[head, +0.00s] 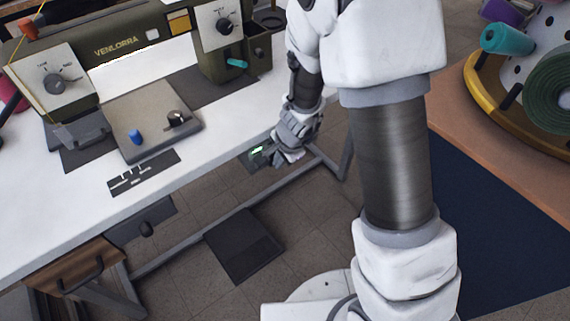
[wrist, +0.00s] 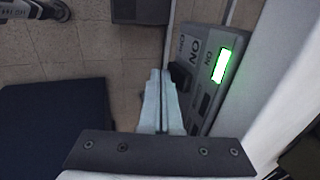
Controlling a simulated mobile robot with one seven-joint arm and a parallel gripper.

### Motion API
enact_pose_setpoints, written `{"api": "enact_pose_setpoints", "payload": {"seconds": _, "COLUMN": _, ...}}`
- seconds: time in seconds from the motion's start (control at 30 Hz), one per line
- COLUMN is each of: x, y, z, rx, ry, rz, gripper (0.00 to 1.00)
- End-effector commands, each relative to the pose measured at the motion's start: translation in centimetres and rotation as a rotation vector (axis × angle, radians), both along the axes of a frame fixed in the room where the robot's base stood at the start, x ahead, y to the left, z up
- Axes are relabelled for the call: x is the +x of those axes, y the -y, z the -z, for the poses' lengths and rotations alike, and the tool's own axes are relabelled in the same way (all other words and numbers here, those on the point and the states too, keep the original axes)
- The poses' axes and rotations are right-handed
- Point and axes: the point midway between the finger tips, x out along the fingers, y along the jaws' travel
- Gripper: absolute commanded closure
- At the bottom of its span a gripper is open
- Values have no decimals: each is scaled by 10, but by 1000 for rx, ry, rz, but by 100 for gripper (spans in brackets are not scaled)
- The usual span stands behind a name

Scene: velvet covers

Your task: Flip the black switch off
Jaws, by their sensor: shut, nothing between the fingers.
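A grey switch box (wrist: 204,100) is mounted under the table and fills the right middle of the wrist view. It carries lettering, a lit green lamp (wrist: 222,66) and a black switch (wrist: 180,77) on its near side. In the head view the box shows small, with its green lamp (head: 257,150) lit, beneath the table edge. My gripper (wrist: 158,74) is shut and empty. Its fingertips are right beside the black switch, on its left in the wrist view; I cannot tell whether they touch. In the head view the gripper (head: 287,159) partly hides the box.
The white table (head: 225,115) holds a green sewing machine (head: 125,45). Its metal legs and a black foot pedal (head: 244,246) are below. A wooden surface (head: 480,130) with thread spools is at right.

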Motion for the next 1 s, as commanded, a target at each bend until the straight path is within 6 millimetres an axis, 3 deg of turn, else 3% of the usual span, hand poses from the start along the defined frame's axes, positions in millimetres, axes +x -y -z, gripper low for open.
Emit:
{"api": "enact_pose_setpoints", "payload": {"seconds": 0.53, "x": 7, "y": -4, "z": 6, "rx": 1, "ry": 0, "rz": -1, "gripper": 100}}
{"api": "enact_pose_setpoints", "payload": {"seconds": 1.0, "x": 7, "y": -5, "z": -6, "rx": 1, "ry": 1, "rz": 0, "gripper": 100}}
